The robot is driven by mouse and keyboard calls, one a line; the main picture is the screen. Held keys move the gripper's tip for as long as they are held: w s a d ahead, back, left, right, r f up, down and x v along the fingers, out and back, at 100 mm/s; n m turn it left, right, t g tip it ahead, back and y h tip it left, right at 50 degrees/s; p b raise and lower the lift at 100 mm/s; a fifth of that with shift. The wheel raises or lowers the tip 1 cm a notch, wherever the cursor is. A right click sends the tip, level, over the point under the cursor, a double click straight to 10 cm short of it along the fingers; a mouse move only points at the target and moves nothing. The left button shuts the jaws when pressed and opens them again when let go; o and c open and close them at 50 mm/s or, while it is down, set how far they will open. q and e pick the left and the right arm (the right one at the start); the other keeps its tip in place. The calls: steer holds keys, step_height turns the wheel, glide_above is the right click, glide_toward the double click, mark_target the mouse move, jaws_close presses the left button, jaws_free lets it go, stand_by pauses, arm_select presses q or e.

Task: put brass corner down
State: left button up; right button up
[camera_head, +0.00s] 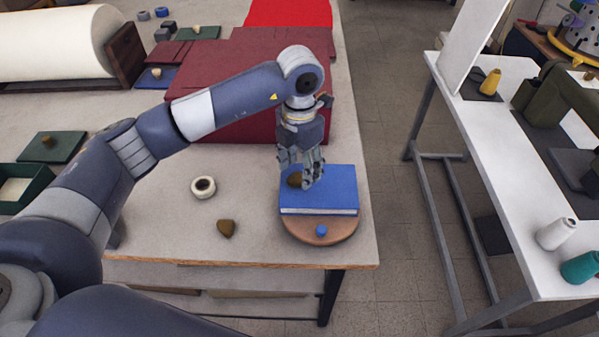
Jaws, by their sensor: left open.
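My left gripper (302,178) is open and points down over the blue book (340,182). A brown-gold brass corner (294,180) sits on the book's left side, right beside the fingers and partly hidden by them. I cannot tell whether the fingers touch it. A second brass corner (226,228) lies on the bare table (180,225), left of the book. The book lies flat on a round wooden board (320,235). My right gripper is not in view.
A small blue ball-like thing (321,230) is on the board's front. A white tape roll (203,187) lies on the table. A dark red box (235,125) stands behind. The table's front and right edges are close; a white bench (555,195) stands across the aisle.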

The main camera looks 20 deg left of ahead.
mark_target(299, 177)
arm_select(q)
step_height(299, 177, up, 10)
steer(key=b, duration=0.2)
steer(key=shift+f, duration=0.1)
stand_by(0.4)
